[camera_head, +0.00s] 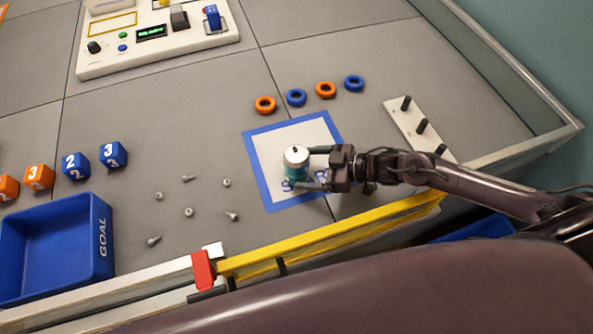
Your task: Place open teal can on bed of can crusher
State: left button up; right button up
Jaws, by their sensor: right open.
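The teal can (297,174) has a silver top with a small dark spot on it. It stands upright on a white square with a blue border (259,175), at the middle right of the head view. My right gripper (308,169) reaches in from the right with its jaws open. Its two fingers point left at the can, one on the far side and one on the near side; I cannot tell whether they touch it. My left gripper is not in view. I cannot clearly pick out a can crusher or its bed.
A yellow bar (330,236) with a red end block (203,270) runs along the near edge. Blue and orange rings (297,97) lie behind the square, and a peg board (406,122) is at right. Bolts (232,216), numbered cubes (76,166) and a blue GOAL bin (101,205) are left.

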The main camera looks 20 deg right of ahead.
jog(key=shift+x, duration=1.45)
jog(key=c, duration=1.1)
jog(key=shift+r, duration=0.1)
